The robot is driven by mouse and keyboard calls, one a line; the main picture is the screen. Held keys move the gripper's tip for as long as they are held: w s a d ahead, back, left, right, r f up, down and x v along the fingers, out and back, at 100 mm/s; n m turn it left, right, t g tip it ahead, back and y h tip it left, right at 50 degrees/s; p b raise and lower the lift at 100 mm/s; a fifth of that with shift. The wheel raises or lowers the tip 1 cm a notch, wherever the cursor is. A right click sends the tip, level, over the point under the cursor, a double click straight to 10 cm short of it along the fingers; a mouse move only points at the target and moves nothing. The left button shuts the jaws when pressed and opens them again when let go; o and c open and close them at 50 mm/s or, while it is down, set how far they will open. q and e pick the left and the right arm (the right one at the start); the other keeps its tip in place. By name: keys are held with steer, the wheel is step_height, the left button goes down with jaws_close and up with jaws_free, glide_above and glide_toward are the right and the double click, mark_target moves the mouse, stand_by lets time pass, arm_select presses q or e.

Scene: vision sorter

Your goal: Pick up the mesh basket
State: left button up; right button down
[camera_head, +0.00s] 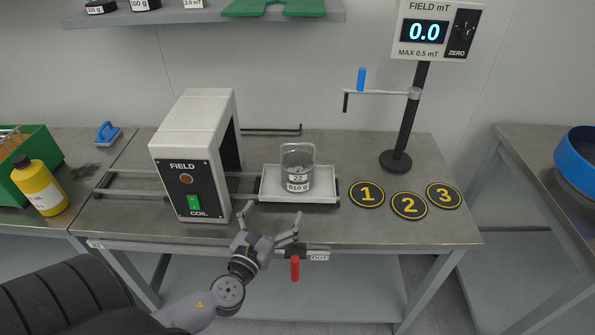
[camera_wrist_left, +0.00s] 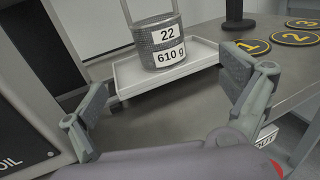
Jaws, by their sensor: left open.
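The mesh basket (camera_head: 297,172) is a grey cylinder with a tall upright handle and white labels reading 22 and 610 g. It stands upright on a white tray (camera_head: 270,194) to the right of the field coil box. In the left wrist view the basket (camera_wrist_left: 160,46) is at top centre, on the tray (camera_wrist_left: 126,84), with its top cut off. My left gripper (camera_head: 272,217) is open and empty, in front of the tray and apart from the basket. Its two fingers (camera_wrist_left: 167,95) show wide apart in the left wrist view. My right gripper is not in view.
The field coil box (camera_head: 181,165) stands close left of the tray. Numbered discs (camera_head: 367,194) and a black post (camera_head: 404,120) with a field meter are to the right. A red-handled lever (camera_head: 295,268) hangs at the table's front edge.

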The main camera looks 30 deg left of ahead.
mark_target(292, 179)
arm_select(q)
steer(key=p+x, duration=0.1)
steer(key=x, duration=1)
steer(key=shift+w+a+r+p, duration=0.1)
steer(key=shift+p, duration=0.3)
steer(key=shift+w+a+r, duration=0.1)
steer(key=shift+w, duration=0.25)
steer(key=x, duration=0.4)
steer(key=shift+w+a+p, duration=0.1)
steer(key=shift+w+p, duration=0.15)
steer(key=shift+p, duration=0.1)
steer(key=shift+s, duration=0.1)
steer(key=shift+c, duration=0.6)
steer(key=c, duration=1.7)
steer(key=shift+r, duration=0.2)
